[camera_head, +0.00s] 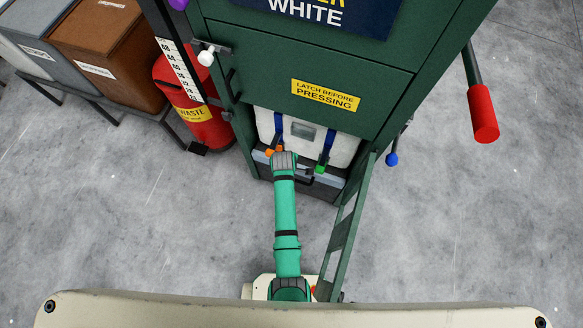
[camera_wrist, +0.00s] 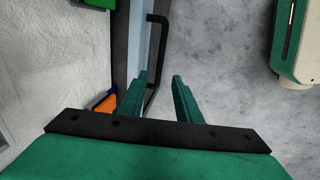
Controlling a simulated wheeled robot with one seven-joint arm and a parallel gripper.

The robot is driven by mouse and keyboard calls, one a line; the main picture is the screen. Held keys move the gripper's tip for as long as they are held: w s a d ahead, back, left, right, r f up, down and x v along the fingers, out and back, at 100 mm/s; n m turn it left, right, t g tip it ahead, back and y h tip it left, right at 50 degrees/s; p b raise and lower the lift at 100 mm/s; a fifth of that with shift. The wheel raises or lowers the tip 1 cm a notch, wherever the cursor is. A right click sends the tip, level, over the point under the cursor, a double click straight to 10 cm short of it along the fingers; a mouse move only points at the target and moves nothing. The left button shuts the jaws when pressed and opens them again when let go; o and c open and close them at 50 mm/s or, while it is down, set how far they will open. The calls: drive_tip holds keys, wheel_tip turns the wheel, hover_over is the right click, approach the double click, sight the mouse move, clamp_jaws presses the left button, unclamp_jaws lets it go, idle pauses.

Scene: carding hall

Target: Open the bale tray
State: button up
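The bale tray (camera_head: 326,191) is a dark grey drawer low in the green press, under a white bale (camera_head: 347,150) with blue straps. It looks pushed in. The wrist view shows the tray's front edge (camera_wrist: 121,45) and its black bar handle (camera_wrist: 163,45), which stands out from the front. My gripper (camera_wrist: 159,76) is open at the handle, with its two green fingers apart. The handle bar runs down between them; I cannot tell whether either finger touches it. In the head view my gripper (camera_head: 284,157) hides the tray's left part.
An orange clip (camera_head: 273,153) and a green clip (camera_head: 320,169) hang at the strap ends, close to my gripper. A green hinged frame (camera_head: 341,238) stands out to the right of the tray.

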drive_tip(key=f, duration=0.3)
drive_tip(key=w+f, duration=0.1)
drive_tip(key=f, duration=0.3)
drive_tip(key=w+f, duration=0.1)
drive_tip(key=f, duration=0.2)
drive_tip(key=shift+d+f, duration=0.25)
drive_tip(key=shift+d, duration=0.05)
drive_tip(key=shift+c, duration=0.3)
clamp_jaws()
